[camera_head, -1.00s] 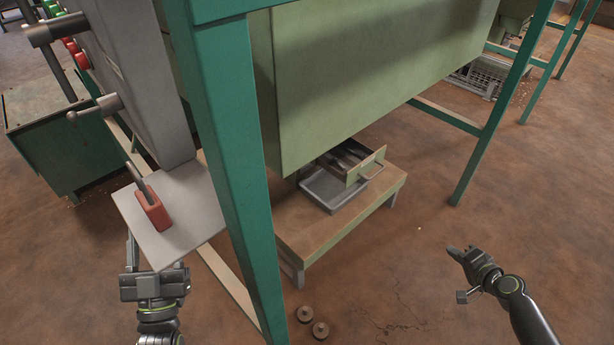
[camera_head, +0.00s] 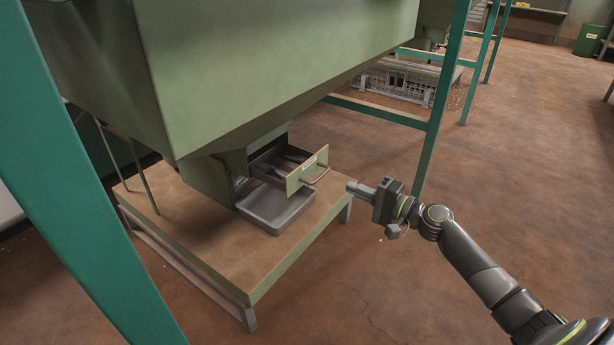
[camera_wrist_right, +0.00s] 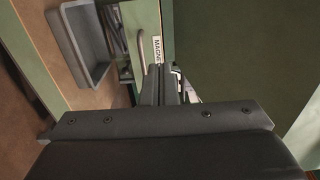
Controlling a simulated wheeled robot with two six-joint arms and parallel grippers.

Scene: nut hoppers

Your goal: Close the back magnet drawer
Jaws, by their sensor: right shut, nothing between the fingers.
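The magnet drawer (camera_head: 303,171) sticks out, open, from the bottom of the green hopper. Dark bars lie inside it, and its green front has a handle (camera_head: 315,176) and a small label. In the right wrist view the drawer handle (camera_wrist_right: 142,50) and a label reading "MAGNE" (camera_wrist_right: 157,52) show just ahead of the fingers. My right gripper (camera_head: 357,187) is shut and empty, to the right of the drawer front, pointing at it. In the right wrist view the fingertips (camera_wrist_right: 165,80) lie close to the label; contact cannot be told. My left gripper is out of view.
A grey tray (camera_head: 275,212) sits below the drawer on a low wooden platform (camera_head: 235,262). Green posts (camera_head: 440,110) frame the hopper (camera_head: 270,60). The floor (camera_head: 400,290) to the right is mostly clear.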

